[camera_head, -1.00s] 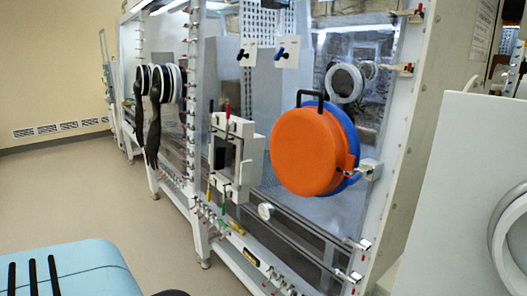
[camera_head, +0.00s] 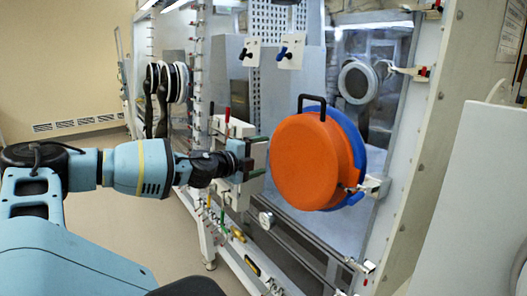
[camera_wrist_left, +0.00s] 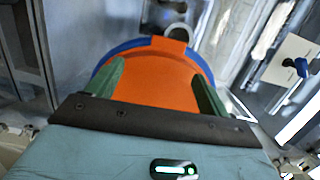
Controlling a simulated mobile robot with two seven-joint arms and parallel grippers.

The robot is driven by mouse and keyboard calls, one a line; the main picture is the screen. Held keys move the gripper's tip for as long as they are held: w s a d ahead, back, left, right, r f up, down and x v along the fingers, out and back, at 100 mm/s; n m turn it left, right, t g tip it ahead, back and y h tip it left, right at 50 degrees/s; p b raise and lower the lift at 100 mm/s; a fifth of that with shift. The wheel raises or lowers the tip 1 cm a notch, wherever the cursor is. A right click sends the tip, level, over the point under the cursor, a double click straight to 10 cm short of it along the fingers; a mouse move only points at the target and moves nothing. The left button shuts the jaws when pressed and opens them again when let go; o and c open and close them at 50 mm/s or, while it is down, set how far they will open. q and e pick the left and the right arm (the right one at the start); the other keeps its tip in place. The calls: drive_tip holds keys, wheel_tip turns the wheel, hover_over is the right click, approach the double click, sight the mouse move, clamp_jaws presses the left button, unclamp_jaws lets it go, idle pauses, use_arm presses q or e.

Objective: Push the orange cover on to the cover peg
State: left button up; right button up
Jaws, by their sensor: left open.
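The round orange cover (camera_head: 308,162) stands upright at the glovebox front, with a blue disc (camera_head: 352,150) behind it showing along its top and right edges. A black handle (camera_head: 312,99) rises at its top. My left gripper (camera_head: 260,156) is open and empty, with its green fingers pointing at the cover's left side. In the left wrist view the orange cover (camera_wrist_left: 155,90) fills the space beyond and between the spread fingers. I cannot tell whether the fingertips touch it. I cannot make out the cover peg. My right gripper is not in view.
A white latch (camera_head: 374,188) sits at the cover's lower right. A white frame fixture (camera_head: 232,128) stands behind my left gripper. A white panel (camera_head: 470,190) stands at right.

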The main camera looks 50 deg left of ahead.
sight(271, 150)
use_arm(q)
drive_tip(key=shift+a+r, duration=0.4)
drive_tip(key=shift+r, duration=0.15)
drive_tip(key=shift+w+a+f+b, duration=0.1)
drive_tip(key=shift+w+f+b, duration=0.05)
drive_tip(key=shift+w, duration=0.8)
drive_tip(key=shift+w+f+b, duration=0.15)
drive_tip(key=shift+w, duration=0.8)
drive_tip(key=shift+w+a+f, duration=0.1)
drive_tip(key=shift+w, duration=0.35)
drive_tip(key=w+b, duration=0.1)
drive_tip(key=w+f+b, duration=0.1)
drive_tip(key=shift+w+a+b, duration=0.1)
drive_tip(key=shift+a+b, duration=0.1)
drive_tip(key=shift+b, duration=0.1)
drive_tip(key=shift+w+r, duration=0.25)
drive_tip(key=shift+r, duration=0.15)
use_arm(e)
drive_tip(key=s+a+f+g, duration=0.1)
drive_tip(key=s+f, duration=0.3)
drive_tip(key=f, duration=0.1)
use_arm(q)
drive_tip(key=shift+r, duration=0.1)
drive_tip(key=shift+c, duration=0.3)
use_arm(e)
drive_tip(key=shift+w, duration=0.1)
